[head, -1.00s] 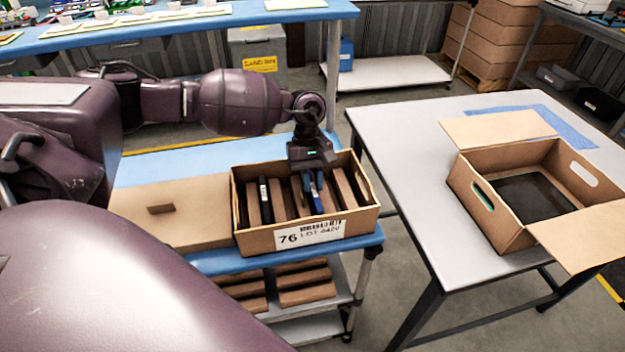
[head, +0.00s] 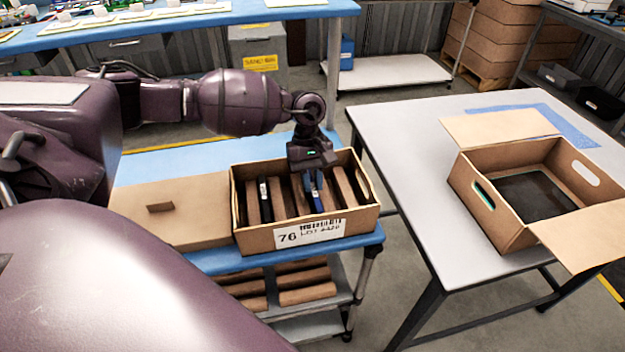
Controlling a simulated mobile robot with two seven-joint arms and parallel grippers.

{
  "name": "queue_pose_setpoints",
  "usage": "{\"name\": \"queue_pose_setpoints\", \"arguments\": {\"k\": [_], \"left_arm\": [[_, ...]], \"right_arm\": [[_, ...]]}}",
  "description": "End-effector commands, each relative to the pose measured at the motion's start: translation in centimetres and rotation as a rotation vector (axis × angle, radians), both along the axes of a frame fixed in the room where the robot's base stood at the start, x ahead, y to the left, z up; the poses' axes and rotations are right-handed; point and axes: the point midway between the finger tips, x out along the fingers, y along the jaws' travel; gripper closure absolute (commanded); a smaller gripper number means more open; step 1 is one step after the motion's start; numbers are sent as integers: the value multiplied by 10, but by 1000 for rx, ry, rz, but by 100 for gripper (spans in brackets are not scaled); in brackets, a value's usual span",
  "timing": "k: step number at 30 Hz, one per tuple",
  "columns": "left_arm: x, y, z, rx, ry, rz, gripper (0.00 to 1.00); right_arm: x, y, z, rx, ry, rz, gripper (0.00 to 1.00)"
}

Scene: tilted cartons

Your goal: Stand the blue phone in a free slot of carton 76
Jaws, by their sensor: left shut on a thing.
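Carton 76 (head: 262,241) stands on the blue-topped cart with its numbered label facing me. Brown dividers (head: 344,187) split it into upright slots. A black phone with a white mark (head: 264,192) stands in a slot on the left side. My left gripper (head: 313,182) reaches down into the carton right of the middle. It is shut on the blue phone (head: 317,197), which is upright between dividers, its lower part hidden by the carton's front wall. I cannot tell whether the phone touches the carton's floor. My right gripper is not in view.
A brown lid or flap with a small tab (head: 170,217) lies left of the carton. A second open carton (head: 480,205) with a dark inside stands on the grey table (head: 405,140) at right. A gap separates cart and table.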

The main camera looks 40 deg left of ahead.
Motion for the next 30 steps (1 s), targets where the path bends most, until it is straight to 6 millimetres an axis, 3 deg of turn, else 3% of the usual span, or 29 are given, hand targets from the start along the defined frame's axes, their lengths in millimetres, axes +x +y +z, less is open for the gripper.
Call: {"name": "queue_pose_setpoints", "arguments": {"k": [4,5,10,20,30], "left_arm": [[0,0,0,0,0,0,100],[0,0,0,0,0,0,80],[0,0,0,0,0,0,54],[0,0,0,1,1,0,54],[14,16,50,1,-2,0,54]], "right_arm": [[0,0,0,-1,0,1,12],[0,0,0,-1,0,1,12],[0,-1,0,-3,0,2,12],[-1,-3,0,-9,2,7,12],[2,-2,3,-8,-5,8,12]]}}
